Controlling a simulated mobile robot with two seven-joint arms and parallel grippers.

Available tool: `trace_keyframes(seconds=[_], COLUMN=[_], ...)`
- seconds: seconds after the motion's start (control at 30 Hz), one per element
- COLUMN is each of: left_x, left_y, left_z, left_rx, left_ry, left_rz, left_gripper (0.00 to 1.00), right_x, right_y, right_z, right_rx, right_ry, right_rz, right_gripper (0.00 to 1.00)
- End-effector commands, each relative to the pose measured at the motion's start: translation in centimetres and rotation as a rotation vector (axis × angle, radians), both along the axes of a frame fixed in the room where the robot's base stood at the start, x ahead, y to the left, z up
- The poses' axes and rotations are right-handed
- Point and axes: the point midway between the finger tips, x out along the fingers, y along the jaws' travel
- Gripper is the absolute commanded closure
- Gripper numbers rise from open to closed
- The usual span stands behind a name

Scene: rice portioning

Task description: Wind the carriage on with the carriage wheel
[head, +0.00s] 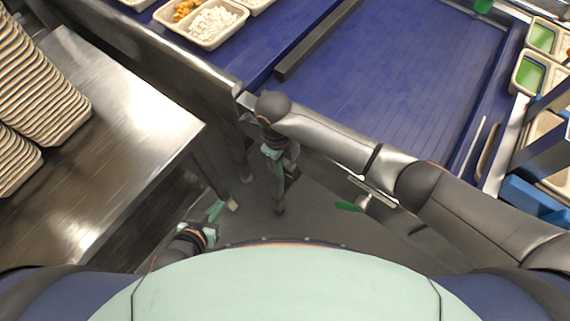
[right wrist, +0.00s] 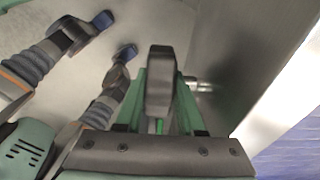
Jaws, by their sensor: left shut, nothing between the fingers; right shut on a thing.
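My right gripper (head: 272,154) hangs below its wrist beside the front of the blue-topped line. In the right wrist view its two green fingers are shut on a dark grey upright handle (right wrist: 160,78), which I take to be part of the carriage wheel. A short metal shaft (right wrist: 200,86) shows just right of the handle, by a grey steel panel. The rest of the wheel is hidden, and the head view does not show it clearly. My left gripper (head: 222,209) is low at the left, apart from the line, shut and empty.
A steel table (head: 130,115) with stacked trays (head: 35,95) stands at the left. A filled tray (head: 207,42) sits on the blue surface (head: 390,75). Green-filled containers (head: 528,75) stand at the right. A green-ended part (head: 348,207) shows below my right forearm.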

Motion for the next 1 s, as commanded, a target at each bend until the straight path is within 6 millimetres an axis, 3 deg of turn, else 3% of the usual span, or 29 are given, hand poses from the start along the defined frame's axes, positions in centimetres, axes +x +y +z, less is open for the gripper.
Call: trace_keyframes(seconds=[0.27, 0.3, 0.37, 0.73, 1.0], left_x=[0.0, 0.0, 0.0, 0.0, 0.0], left_y=[0.0, 0.0, 0.0, 0.0, 0.0], left_z=[0.0, 0.0, 0.0, 0.0, -0.3], left_rx=[0.000, 0.000, 0.000, 0.000, 0.000], left_ry=[0.000, 0.000, 0.000, 0.000, 0.000], left_rz=[0.000, 0.000, 0.000, 0.000, 0.000], left_gripper=[1.00, 1.00, 1.00, 1.00, 1.00], right_x=[-0.1, -0.1, -0.1, 0.1, 0.6], right_y=[0.0, 0.0, 0.0, 0.1, 0.6], right_z=[0.0, 0.0, 0.0, 0.7, 5.8], right_rx=[-0.004, -0.004, -0.004, -0.002, -0.001], right_ry=[0.004, 0.004, 0.004, -0.001, -0.005], right_rz=[-0.002, -0.002, -0.002, 0.000, 0.003], right_gripper=[1.00, 0.58, 0.51, 0.50, 0.50])
